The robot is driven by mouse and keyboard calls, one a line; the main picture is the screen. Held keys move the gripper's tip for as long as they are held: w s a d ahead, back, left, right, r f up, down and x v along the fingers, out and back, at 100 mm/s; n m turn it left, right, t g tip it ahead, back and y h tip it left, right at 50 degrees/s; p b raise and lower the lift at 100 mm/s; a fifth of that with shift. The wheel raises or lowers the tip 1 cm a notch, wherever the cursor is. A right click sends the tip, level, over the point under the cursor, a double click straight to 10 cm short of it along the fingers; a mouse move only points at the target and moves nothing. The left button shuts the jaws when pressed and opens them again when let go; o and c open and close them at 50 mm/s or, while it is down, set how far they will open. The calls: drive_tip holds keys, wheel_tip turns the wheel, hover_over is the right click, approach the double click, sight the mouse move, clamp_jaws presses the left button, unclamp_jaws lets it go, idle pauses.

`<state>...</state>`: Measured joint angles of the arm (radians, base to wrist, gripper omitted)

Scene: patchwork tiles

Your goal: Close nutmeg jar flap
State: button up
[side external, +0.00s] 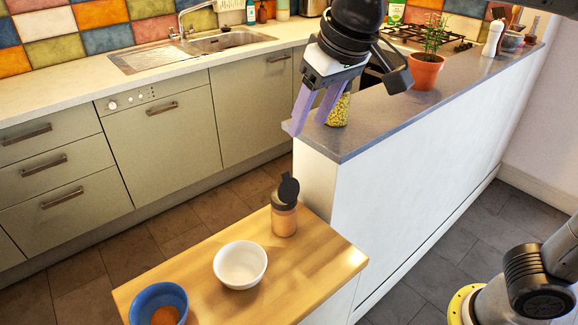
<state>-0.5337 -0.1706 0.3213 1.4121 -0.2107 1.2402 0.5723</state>
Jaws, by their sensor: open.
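The nutmeg jar (284,220) stands upright near the back corner of the wooden counter. It is clear with tan-brown contents and a black cap. Its black flap (289,188) stands raised on the cap, open. My gripper (308,127) has two lavender fingers, spread apart and pointing down with nothing visible between them. It hangs above and slightly to the right of the jar in the picture, well clear of the flap, in front of the grey ledge.
A white bowl (240,265) and a blue bowl (158,297) with something orange share the wooden counter (310,262). On the raised grey ledge (385,117), a jar with yellow contents (339,110) sits behind my gripper, and a potted plant (426,70) stands farther back.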

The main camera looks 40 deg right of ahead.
sight(286, 174)
drive_tip(key=x, duration=1.3)
drive_tip(key=shift+f, duration=0.4)
clamp_jaws()
